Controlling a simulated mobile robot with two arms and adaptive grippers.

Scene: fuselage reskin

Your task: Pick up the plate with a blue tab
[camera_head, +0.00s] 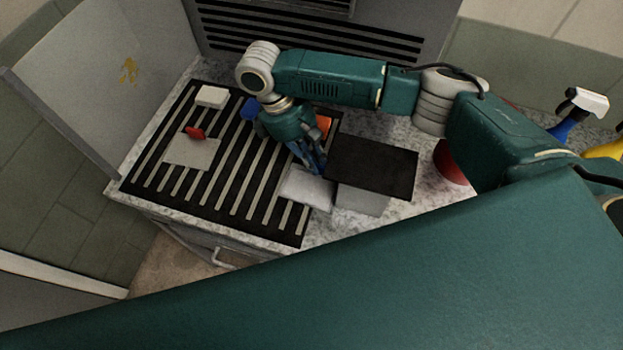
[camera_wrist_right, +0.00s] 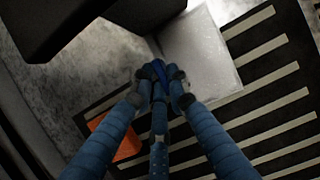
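The plate with a blue tab shows as a pale square plate (camera_head: 306,188) at the front right of the striped rack in the head view. It also shows in the right wrist view (camera_wrist_right: 205,55), with the blue tab (camera_wrist_right: 160,71) at its near corner. My right gripper (camera_head: 317,172) is over the plate, pointing down. In the wrist view its fingers (camera_wrist_right: 160,78) come together around the blue tab and look shut on it. Whether the plate touches the surface below, I cannot tell. My left gripper is not in view.
A plate with a red tab (camera_head: 190,153) and a white block (camera_head: 211,97) are on the striped rack (camera_head: 235,205). An orange item (camera_wrist_right: 112,138) lies near the gripper. A dark-topped box (camera_head: 372,166) stands right beside the plate. Spray bottles (camera_head: 578,110) stand far right.

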